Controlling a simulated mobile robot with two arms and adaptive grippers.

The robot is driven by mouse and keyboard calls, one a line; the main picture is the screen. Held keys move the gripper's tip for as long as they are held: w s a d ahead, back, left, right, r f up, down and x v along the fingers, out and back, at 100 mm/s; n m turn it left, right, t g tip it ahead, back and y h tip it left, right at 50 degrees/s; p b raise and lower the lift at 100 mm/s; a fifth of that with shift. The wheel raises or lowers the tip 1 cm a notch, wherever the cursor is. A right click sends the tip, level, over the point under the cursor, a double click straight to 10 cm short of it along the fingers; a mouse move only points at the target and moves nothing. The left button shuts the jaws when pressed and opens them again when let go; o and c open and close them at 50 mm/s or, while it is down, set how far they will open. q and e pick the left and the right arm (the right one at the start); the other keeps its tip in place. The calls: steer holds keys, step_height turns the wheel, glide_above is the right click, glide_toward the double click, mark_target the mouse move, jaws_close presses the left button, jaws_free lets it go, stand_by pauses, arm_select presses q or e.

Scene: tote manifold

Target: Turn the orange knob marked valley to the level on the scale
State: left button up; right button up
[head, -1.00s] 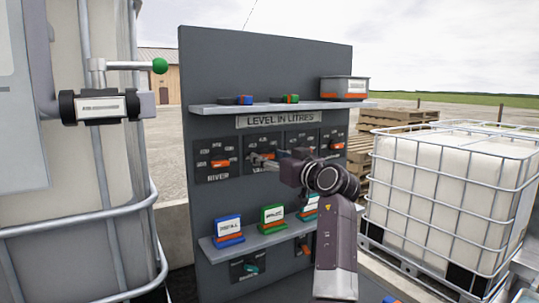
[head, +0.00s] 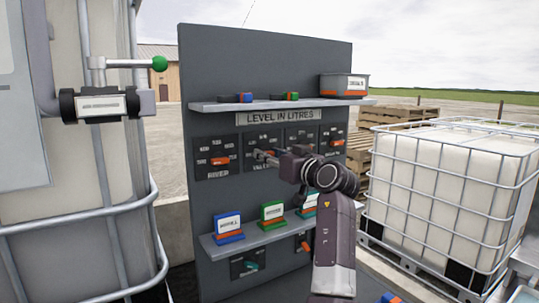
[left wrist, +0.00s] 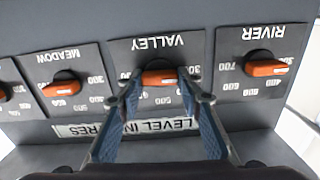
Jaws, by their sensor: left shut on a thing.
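The orange knob marked valley (left wrist: 160,77) sits on its dark scale plate (left wrist: 139,45), which reads upside down in the left wrist view. My left gripper (left wrist: 160,88) has its blue-padded fingers on either side of the knob and is shut on it. In the head view my left gripper (head: 262,156) reaches the panel at the valley plate and hides most of the knob. The knob lies roughly crosswise in the wrist view; the exact level it points to is hard to read. My right gripper is not in view.
The river knob (head: 220,161) and meadow knob (left wrist: 62,83) flank the valley one. The grey panel (head: 225,75) has an upper shelf (head: 215,107) and a lower shelf (head: 262,236) with coloured label blocks. A caged white tank (head: 450,185) stands right, another left.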

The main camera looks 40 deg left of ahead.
arm_select(q)
steer(key=m+p, duration=0.3)
steer(key=m, duration=0.3)
steer(key=shift+r+m, duration=0.15)
steer(key=shift+m, duration=0.15)
steer(key=m+p, duration=0.2)
steer(key=shift+w+m, duration=0.1)
steer(key=shift+m, duration=0.2)
steer(key=m+p, duration=0.3)
steer(key=shift+m, duration=0.4)
steer(key=shift+d+m+p, duration=0.1)
steer(key=shift+m+p, duration=0.6)
steer(key=shift+m, duration=0.2)
steer(key=m+p, duration=0.7)
steer(key=shift+f+m+p, duration=0.25)
steer(key=shift+m+p, duration=0.4)
steer(key=shift+m, duration=0.4)
steer(key=shift+f+m+p, duration=0.2)
steer(key=shift+m+p, duration=0.4)
steer(key=shift+m, duration=0.45)
steer(key=shift+f, duration=0.1)
